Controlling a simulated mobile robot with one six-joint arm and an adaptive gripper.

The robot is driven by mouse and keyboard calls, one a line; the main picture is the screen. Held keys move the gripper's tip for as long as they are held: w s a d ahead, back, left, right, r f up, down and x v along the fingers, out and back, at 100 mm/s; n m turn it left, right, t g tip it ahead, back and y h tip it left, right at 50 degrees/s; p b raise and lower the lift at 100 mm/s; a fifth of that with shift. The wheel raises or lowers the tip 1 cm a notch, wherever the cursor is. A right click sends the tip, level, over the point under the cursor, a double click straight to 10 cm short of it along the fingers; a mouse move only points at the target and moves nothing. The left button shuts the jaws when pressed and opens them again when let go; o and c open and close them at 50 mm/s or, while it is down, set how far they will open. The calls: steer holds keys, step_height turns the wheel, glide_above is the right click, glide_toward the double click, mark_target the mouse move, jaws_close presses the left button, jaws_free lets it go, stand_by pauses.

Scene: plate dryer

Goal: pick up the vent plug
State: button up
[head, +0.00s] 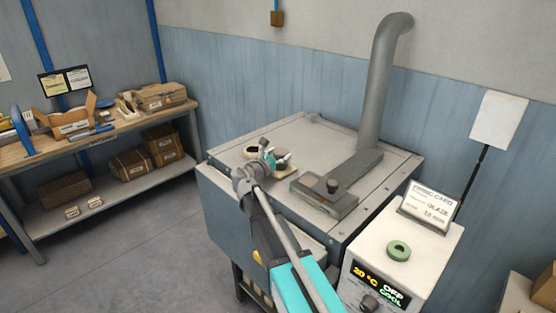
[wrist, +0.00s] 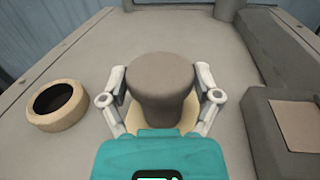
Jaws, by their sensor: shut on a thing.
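The vent plug (wrist: 161,78) is a grey-brown stopper with a wide round top and a narrower body. My gripper (wrist: 162,98) has one finger on each side of it and is shut on it. In the head view my gripper (head: 268,160) is over the left part of the kiln-like box's top (head: 305,135), and hides part of the plug. A tan-rimmed round opening (wrist: 36,116) lies left of the plug.
A control box (head: 385,260) carries a green ring (head: 399,251) and a card. A workbench (head: 110,128) with boxes is at left.

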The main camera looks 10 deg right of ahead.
steer(key=shift+r, duration=0.1)
steer(key=shift+r+p, duration=1)
steer(key=shift+p, duration=0.1)
steer(key=s+d+r+p, duration=0.1)
steer(key=s+r+p, duration=0.9)
steer(key=s, duration=0.4)
steer(key=shift+r+p, duration=0.4)
steer(key=shift+w, duration=0.15)
